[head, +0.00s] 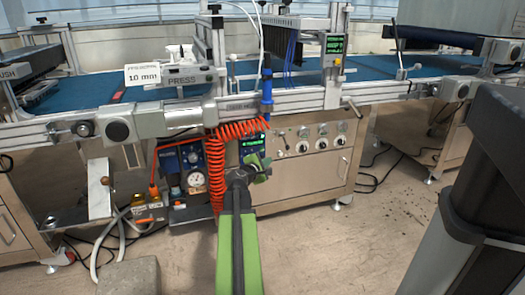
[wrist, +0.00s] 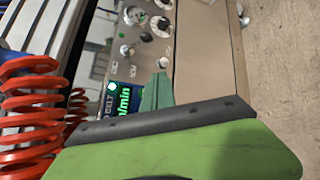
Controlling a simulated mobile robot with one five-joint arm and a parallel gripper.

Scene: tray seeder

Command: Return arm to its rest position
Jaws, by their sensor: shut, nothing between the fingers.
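My arm reaches forward from the bottom middle of the head view, with a green and black link. My gripper (head: 250,172) is at its far end, in front of the steel control cabinet of the tray seeder (head: 318,165). The gripper looks shut and holds nothing. In the wrist view a green fingertip (wrist: 158,93) shows past my green and black arm part, beside a lit display (wrist: 124,100). The rest of the gripper is hidden there.
A coiled orange hose (head: 216,180) hangs just left of my gripper, and its coils fill the left of the wrist view (wrist: 28,105). A gauge (head: 195,180) is further left. A blue conveyor belt (head: 385,68) runs above. Open floor (head: 330,245) lies right of my arm.

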